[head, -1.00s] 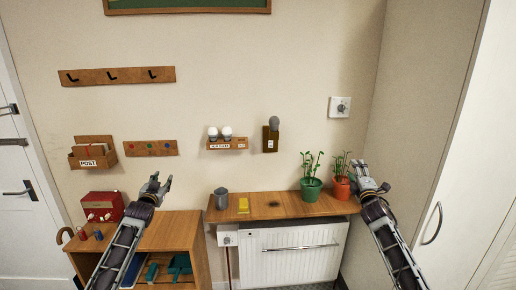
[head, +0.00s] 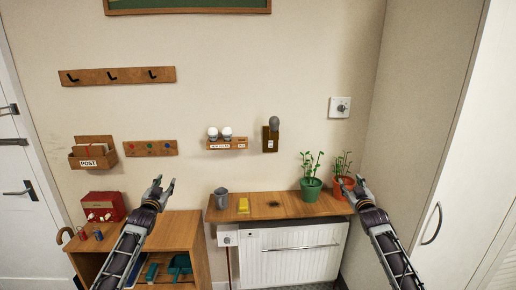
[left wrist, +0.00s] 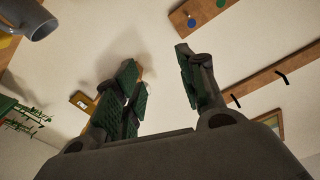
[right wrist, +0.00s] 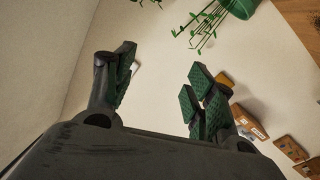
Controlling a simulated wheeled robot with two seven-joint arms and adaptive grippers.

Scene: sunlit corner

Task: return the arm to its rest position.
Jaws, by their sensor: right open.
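My left gripper (head: 159,188) is raised above the small wooden cabinet, with its fingers apart and nothing between them. In the left wrist view its two fingers (left wrist: 160,85) stand well apart. My right gripper (head: 349,184) is in front of the orange pot (head: 337,195) at the right end of the wooden shelf. In the right wrist view its fingers (right wrist: 158,90) are open and empty. It covers part of the orange pot, and I cannot tell whether it touches the pot.
The shelf (head: 290,207) above the radiator (head: 285,265) also holds a green pot (head: 311,189), a yellow block (head: 243,205) and a grey can (head: 221,198). The cabinet (head: 180,230) stands at left, with a red box (head: 104,206). A tall white cupboard (head: 455,170) bounds the right.

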